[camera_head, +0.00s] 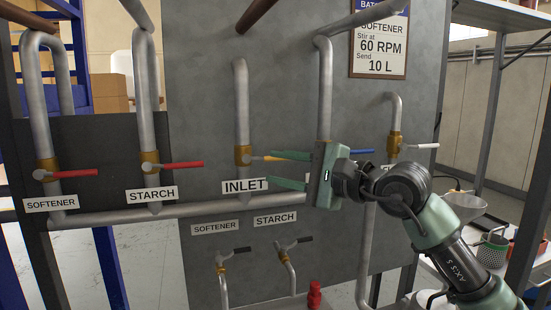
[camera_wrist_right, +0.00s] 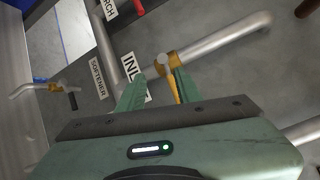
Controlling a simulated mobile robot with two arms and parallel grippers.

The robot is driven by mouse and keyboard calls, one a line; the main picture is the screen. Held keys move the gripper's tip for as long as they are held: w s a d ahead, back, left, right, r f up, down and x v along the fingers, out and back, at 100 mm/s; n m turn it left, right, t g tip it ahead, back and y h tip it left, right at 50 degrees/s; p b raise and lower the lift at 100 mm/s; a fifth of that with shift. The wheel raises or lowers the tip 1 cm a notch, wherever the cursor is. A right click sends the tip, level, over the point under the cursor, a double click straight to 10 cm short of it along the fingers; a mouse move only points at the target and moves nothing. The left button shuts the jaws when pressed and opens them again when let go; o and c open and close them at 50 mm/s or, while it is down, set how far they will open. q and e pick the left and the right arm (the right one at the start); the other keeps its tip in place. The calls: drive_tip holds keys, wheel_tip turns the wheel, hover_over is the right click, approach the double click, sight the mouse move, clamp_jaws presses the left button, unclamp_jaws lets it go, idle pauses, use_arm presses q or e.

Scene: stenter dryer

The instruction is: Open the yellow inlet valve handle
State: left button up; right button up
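The yellow inlet valve handle (camera_head: 262,158) points right from the brass valve body (camera_head: 243,156) on the vertical inlet pipe, just above the INLET label (camera_head: 245,186). My right gripper (camera_head: 276,169) comes in from the right with its green fingers apart. The handle lies close to the upper finger, which partly hides it. In the right wrist view, the yellow handle (camera_wrist_right: 174,90) shows beside the right-hand finger of my open gripper (camera_wrist_right: 158,85); I cannot tell whether they touch. My left gripper is out of view.
Red-handled softener (camera_head: 75,173) and starch (camera_head: 182,165) valves stand to the left. A blue handle (camera_head: 361,152) and a white handle (camera_head: 423,146) are to the right, partly near my wrist. A horizontal pipe (camera_head: 110,216) runs below, with small black-handled taps (camera_head: 242,249) under it.

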drive_tip(key=w+a+t+h+p, duration=0.1)
drive_tip(key=w+h+p, duration=0.2)
drive_tip(key=w, duration=0.5)
drive_tip(key=shift+w+n, duration=0.25)
drive_tip(key=shift+n, duration=0.15)
drive_tip(key=shift+f, duration=0.1)
drive_tip(key=shift+a, duration=0.1)
clamp_jaws()
idle(0.9)
